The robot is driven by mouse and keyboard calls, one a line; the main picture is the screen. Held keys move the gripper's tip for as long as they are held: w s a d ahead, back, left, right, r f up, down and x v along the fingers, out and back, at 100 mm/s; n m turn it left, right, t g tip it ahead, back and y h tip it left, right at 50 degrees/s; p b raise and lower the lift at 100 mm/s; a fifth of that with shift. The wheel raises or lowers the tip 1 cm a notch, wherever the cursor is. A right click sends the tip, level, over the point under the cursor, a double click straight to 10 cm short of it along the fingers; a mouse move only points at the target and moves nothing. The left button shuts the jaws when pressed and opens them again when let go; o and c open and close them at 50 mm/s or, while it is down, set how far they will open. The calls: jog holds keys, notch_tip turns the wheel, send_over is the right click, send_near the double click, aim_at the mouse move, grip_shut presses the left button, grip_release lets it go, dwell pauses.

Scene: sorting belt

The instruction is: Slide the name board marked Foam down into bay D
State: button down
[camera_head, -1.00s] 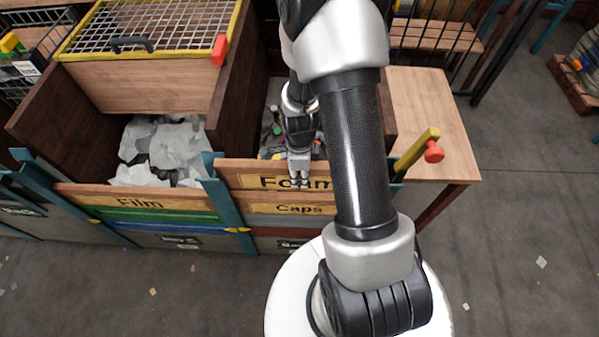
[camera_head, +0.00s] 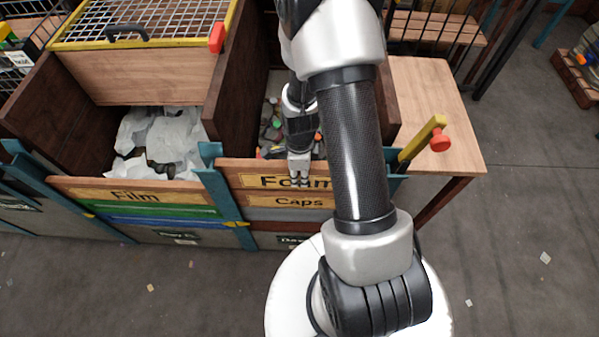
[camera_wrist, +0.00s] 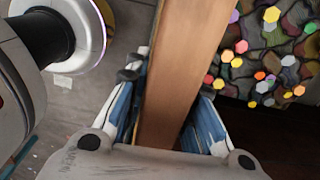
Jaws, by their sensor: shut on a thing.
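The wooden name board marked Foam (camera_head: 262,182) stands upright across the front of the right bay, just above the board marked Caps (camera_head: 258,200). My gripper (camera_head: 299,178) is shut on its top edge near the middle. In the wrist view the board (camera_wrist: 176,75) runs between the two fingers (camera_wrist: 168,125). A blue post (camera_head: 222,195) stands at the board's left end. My arm hides part of the board's right side and the end of its word. Below, a dark bay label (camera_head: 291,240) is too small to read surely.
The bay behind the board holds coloured caps (camera_wrist: 270,60).

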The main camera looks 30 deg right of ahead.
jog(key=shift+f, duration=0.35)
jog(key=c, duration=1.3)
grip_release()
jog(key=shift+f, duration=0.1)
notch_tip(320, 180, up, 12)
jog(key=shift+r, duration=0.1)
